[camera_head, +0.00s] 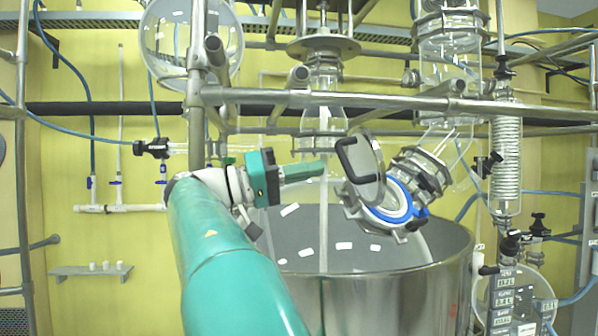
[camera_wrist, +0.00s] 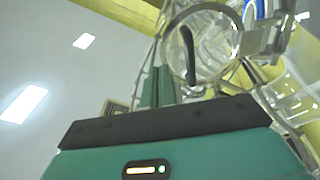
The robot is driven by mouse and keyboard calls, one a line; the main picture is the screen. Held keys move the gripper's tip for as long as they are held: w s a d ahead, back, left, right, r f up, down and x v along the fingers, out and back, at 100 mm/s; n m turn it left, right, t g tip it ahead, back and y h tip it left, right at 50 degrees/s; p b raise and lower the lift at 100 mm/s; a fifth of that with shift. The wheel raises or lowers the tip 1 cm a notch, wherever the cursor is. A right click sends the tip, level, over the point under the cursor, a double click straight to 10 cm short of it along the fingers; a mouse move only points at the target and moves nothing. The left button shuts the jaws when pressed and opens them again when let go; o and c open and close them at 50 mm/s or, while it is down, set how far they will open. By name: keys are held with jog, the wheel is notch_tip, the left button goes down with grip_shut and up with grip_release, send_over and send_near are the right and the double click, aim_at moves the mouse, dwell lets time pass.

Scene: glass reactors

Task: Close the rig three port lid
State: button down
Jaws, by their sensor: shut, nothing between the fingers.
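The port lid (camera_head: 371,172) is a round, clear disc with a black handle (camera_head: 342,158). It stands tilted open at the left of the port (camera_head: 398,208), which has a blue ring and a metal clamp collar. My gripper (camera_head: 321,169) is shut and empty, its green fingers pointing right towards the handle, with a small gap in the picture. In the wrist view the shut fingers (camera_wrist: 157,82) stand left of the lid (camera_wrist: 212,45) and its black handle (camera_wrist: 189,56). Whether the fingertips touch the lid is not clear.
A large open steel vessel (camera_head: 400,295) stands below the port. Metal rails (camera_head: 380,100) cross above my gripper, and a glass column (camera_head: 322,120) hangs just behind it. A coiled glass condenser (camera_head: 506,160) stands at the right. Open space lies above the vessel.

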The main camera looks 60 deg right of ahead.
aim_at(377, 156)
jog(key=x, duration=1)
jog(key=shift+s+r, duration=0.1)
jog(key=shift+s, duration=0.1)
